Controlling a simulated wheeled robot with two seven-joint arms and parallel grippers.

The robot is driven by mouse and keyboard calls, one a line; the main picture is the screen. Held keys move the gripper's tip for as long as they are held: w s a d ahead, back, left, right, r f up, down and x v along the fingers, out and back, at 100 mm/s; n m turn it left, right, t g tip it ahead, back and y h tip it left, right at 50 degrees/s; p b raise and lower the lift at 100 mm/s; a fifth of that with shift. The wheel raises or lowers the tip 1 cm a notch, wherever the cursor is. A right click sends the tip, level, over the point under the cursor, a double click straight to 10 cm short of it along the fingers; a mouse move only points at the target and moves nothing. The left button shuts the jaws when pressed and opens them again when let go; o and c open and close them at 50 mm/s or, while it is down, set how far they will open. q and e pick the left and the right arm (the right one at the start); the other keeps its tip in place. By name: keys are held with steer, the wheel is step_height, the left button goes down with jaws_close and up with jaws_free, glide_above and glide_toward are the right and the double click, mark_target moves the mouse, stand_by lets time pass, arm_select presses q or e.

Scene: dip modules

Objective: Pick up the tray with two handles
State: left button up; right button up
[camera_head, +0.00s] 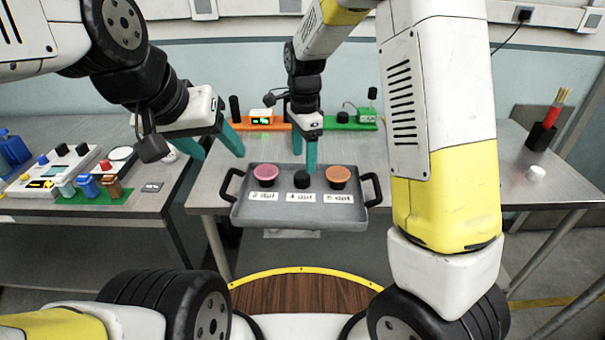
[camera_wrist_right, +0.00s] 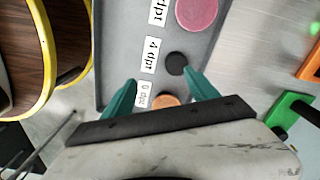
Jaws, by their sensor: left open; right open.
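The grey tray (camera_head: 300,215) sits at the front edge of the metal table, with a black handle at its left end (camera_head: 230,186) and another at its right end (camera_head: 373,189). It holds a pink cup (camera_head: 266,172), a black round piece (camera_head: 302,179) and an orange cup (camera_head: 338,174) behind white labels. My left gripper (camera_head: 217,150) is open and empty, above and behind the left handle. My right gripper (camera_head: 304,152) is open over the tray's back middle. In the right wrist view its fingers (camera_wrist_right: 161,92) are above the tray (camera_wrist_right: 118,40); the handles are not visible there.
Behind the tray are an orange stand (camera_head: 260,124) and a green stand (camera_head: 350,124) with small devices. A side table at left holds a control panel (camera_head: 50,168). A black holder (camera_head: 541,137) and a white piece (camera_head: 537,173) stand at right.

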mark_target(302, 175)
steer(key=w+m, duration=0.2)
steer(key=m, duration=0.1)
steer(key=w+m, duration=0.1)
steer(key=shift+f+m, duration=0.3)
steer(key=shift+m, duration=0.1)
steer(key=shift+f, duration=0.2)
steer(key=f, duration=0.7)
steer(key=shift+w+a+f, duration=0.2)
steer(key=shift+w, duration=0.05)
jaws_close()
